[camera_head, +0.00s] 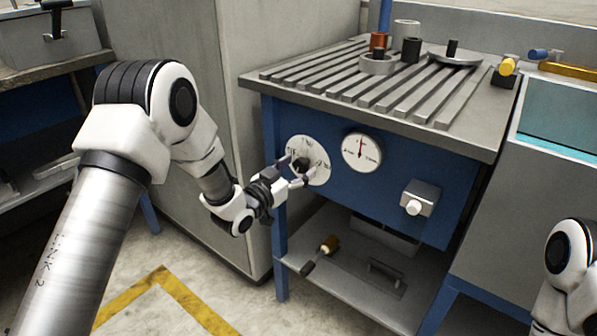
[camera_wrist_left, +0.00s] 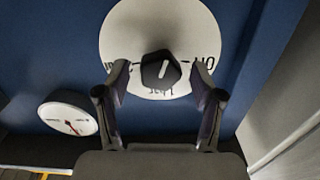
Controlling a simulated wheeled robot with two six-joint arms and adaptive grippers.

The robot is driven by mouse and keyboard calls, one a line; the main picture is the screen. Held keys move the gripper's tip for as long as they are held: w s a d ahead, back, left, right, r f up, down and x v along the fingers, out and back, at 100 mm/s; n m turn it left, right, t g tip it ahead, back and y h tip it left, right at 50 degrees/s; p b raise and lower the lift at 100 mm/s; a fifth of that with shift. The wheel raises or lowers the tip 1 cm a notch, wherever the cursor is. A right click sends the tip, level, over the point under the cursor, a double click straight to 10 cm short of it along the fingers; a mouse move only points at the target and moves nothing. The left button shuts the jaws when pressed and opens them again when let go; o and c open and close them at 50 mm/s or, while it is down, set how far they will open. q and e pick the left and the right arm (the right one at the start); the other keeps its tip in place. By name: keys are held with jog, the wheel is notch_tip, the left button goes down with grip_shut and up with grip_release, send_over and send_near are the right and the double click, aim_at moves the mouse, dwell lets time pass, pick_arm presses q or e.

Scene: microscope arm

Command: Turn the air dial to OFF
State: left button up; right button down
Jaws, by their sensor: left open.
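The air dial's white round plate (camera_head: 318,150) is on the blue front panel of the bench, with a black knob (camera_head: 302,165) at its centre. My left gripper (camera_head: 293,172) is at the dial, its fingers open on either side of the knob. In the left wrist view the knob (camera_wrist_left: 161,70) sits between the two fingers with a visible gap on each side. A white line on the knob points up and slightly right in that view. The plate (camera_wrist_left: 150,25) carries inverted lettering, partly hidden by knob and fingers. My right gripper is out of view.
A gauge (camera_head: 362,150) with a red needle is right of the dial; it also shows in the wrist view (camera_wrist_left: 68,118). A grey box with a white knob (camera_head: 416,203) is further right. The slotted bench top (camera_head: 345,85) overhangs above. A grey cabinet (camera_head: 185,120) stands left.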

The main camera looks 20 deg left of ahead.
pick_arm(q)
jog(key=shift+w+d, duration=0.1)
jog(key=shift+w, duration=0.2)
jog(key=c, duration=1.1)
jog(key=shift+c, duration=0.2)
jog(key=shift+r+n, duration=0.1)
jog(key=shift+n, duration=0.2)
jog(key=shift+n+p, duration=1.05)
jog(key=shift+n, duration=0.15)
jog(key=n+p, duration=0.2)
jog(key=n, duration=0.2)
jog(key=n+p, duration=0.2)
jog(key=n, duration=0.3)
jog(key=shift+n+p, duration=0.8)
jog(key=shift+n, duration=1.2)
